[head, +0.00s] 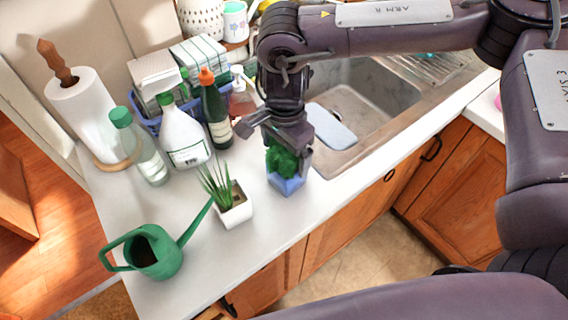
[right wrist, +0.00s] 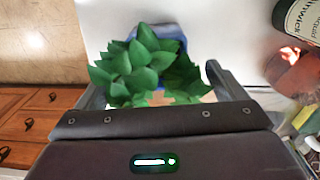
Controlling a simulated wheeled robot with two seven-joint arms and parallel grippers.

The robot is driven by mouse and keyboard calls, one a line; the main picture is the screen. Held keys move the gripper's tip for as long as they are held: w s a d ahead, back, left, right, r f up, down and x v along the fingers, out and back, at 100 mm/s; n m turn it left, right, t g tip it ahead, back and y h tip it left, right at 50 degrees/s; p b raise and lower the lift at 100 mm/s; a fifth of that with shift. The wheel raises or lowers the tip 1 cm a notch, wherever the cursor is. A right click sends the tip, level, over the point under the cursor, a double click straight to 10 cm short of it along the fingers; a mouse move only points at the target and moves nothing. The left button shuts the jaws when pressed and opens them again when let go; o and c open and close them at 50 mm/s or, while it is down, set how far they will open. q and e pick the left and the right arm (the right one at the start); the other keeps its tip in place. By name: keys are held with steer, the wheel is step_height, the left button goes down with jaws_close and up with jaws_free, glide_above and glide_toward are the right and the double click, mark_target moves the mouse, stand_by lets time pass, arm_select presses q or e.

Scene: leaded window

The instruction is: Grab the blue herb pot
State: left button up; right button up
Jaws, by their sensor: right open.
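The blue herb pot (head: 286,184) stands upright on the white counter near its front edge, left of the sink. It is a small blue square pot with leafy green herbs (head: 281,158). My right gripper (head: 276,139) is above it, pointing down, its fingers open around the top of the leaves. In the right wrist view the leaves (right wrist: 150,68) fill the space between my open fingers (right wrist: 155,85), and part of the blue pot (right wrist: 172,33) shows beyond them. The leaves hide most of the pot there. My left gripper is not in view.
A white pot with a spiky plant (head: 235,212) stands just left of the herb pot. A green watering can (head: 150,252) is at the front left. Bottles, including a dark green one (head: 217,118), stand behind. The sink (head: 370,95) opens to the right.

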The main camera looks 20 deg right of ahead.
mark_target(287, 168)
steer(key=f+p, duration=0.2)
steer(key=shift+s+d+f, duration=0.2)
steer(key=shift+s+f, duration=0.1)
steer(key=shift+f, duration=0.1)
steer(key=f, duration=0.2)
steer(key=shift+w+f+p, duration=0.25)
steer(key=shift+f+p, duration=0.05)
steer(key=shift+f, duration=0.4)
steer(key=c, duration=1.3)
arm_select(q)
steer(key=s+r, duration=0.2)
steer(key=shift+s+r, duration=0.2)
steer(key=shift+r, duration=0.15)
arm_select(e)
steer(key=shift+r, duration=0.2)
